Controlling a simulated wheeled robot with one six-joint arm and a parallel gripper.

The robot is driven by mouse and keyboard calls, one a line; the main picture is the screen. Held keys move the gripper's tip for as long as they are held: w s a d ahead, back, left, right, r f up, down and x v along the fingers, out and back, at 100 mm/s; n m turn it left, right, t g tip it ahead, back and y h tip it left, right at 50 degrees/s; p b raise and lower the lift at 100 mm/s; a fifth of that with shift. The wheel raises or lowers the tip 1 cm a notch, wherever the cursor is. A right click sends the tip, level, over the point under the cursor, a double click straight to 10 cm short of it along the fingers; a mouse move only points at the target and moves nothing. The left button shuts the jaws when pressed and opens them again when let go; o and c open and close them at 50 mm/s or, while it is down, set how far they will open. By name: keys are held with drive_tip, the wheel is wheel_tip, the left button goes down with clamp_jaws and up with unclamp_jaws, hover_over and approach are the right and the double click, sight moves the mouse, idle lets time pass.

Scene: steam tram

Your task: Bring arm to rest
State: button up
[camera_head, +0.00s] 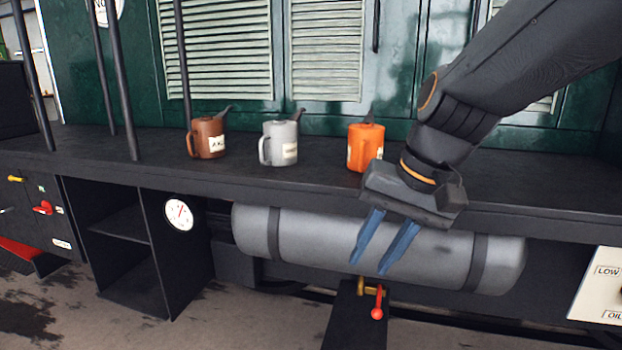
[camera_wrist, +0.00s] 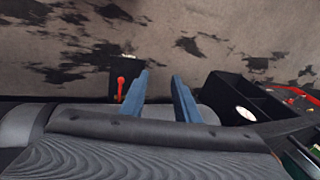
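My arm reaches in from the upper right of the head view. My gripper (camera_head: 369,267) hangs in front of the shelf edge and the grey tank, with its two blue fingers pointing down. The fingers are apart and nothing shows between them. In the wrist view my gripper (camera_wrist: 161,80) also shows a gap between the fingers, with the ground beyond. An orange can (camera_head: 366,146) stands on the shelf just behind and left of my wrist. A red-knobbed lever (camera_head: 377,306) is below the fingertips, and it also shows in the wrist view (camera_wrist: 121,88) beside the left finger.
A brown can (camera_head: 208,139) and a grey can (camera_head: 280,143) stand upright on the dark shelf (camera_head: 460,177). The grey tank (camera_head: 330,236) runs under it. A gauge (camera_head: 179,214) and open dark compartments (camera_head: 118,219) are at left. A labelled box (camera_head: 600,287) is at lower right.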

drive_tip(key=s+f+n+g+h, duration=0.25)
drive_tip(key=s+f+n, duration=0.25)
drive_tip(key=s+f, duration=0.4)
drive_tip(key=s+d+r+m+p, duration=0.1)
drive_tip(key=d+r+m+p, duration=0.2)
drive_tip(key=d+r+p, duration=0.6)
wheel_tip(320, 180, up, 2)
drive_tip(key=h+p, duration=0.1)
drive_tip(key=p, duration=0.8)
drive_tip(key=shift+s+p, duration=0.15)
drive_tip(key=shift+p, duration=0.15)
drive_tip(key=shift+d+r, duration=0.1)
